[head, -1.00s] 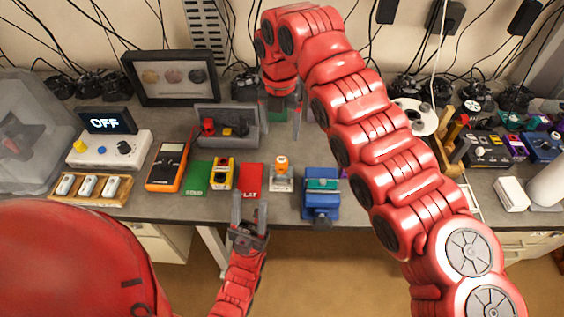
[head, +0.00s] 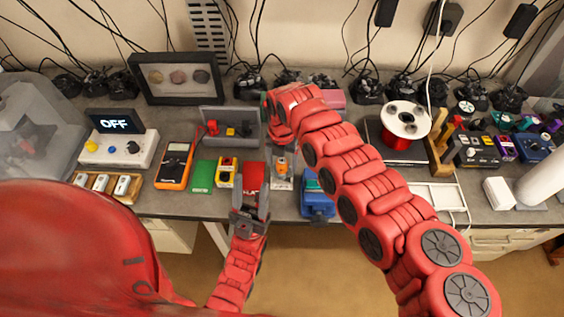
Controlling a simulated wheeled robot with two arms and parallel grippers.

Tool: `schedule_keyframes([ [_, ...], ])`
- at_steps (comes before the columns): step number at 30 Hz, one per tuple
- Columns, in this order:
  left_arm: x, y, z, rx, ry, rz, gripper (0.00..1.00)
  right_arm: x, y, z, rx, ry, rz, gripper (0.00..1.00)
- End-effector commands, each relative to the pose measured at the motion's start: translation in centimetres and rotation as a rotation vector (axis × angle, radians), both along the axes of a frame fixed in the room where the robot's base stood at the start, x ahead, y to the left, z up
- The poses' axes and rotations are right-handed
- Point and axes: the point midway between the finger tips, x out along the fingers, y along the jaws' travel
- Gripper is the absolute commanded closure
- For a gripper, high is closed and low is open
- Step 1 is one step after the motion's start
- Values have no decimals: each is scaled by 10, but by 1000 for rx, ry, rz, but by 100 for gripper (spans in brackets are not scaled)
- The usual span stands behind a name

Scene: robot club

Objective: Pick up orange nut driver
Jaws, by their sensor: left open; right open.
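A small orange-topped item (head: 282,166) stands on a pale block near the front of the bench; I cannot tell whether it is the nut driver. Orange-red and yellow handles (head: 458,121) stand by a wooden rack (head: 436,150) at the right and could also be it. My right gripper (head: 284,158) is open, pointing down around or just above the orange-topped item, partly hidden by its own arm.
A blue vise-like block (head: 317,204) stands just right of the pale block. A yellow device (head: 228,172), green mat (head: 202,177) and orange multimeter (head: 174,165) lie to the left. A wire spool (head: 404,122) stands at the right.

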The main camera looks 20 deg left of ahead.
Motion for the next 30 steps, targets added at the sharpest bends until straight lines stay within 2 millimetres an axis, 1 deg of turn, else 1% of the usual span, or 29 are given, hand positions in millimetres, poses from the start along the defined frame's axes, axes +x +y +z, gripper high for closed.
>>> schedule_keyframes([
  [4,0,0,-1,0,0,0,50,0,0,-1,0,-1,0,21],
  [5,0,0,-1,0,0,0,50,0,0,-1,0,0,0,23],
  [6,0,0,-1,0,0,0,50,0,0,-1,0,0,0,31],
  [11,0,0,-1,0,0,0,50,0,0,-1,0,0,0,59],
  [15,0,0,-1,0,0,0,50,0,0,0,0,0,0,84],
  [18,0,0,-1,0,0,0,50,0,0,0,0,0,0,100],
  [26,0,0,-1,0,0,0,50,0,0,0,0,1,0,100],
  [30,0,0,-8,0,0,0,50,1,0,7,1,1,0,100],
])
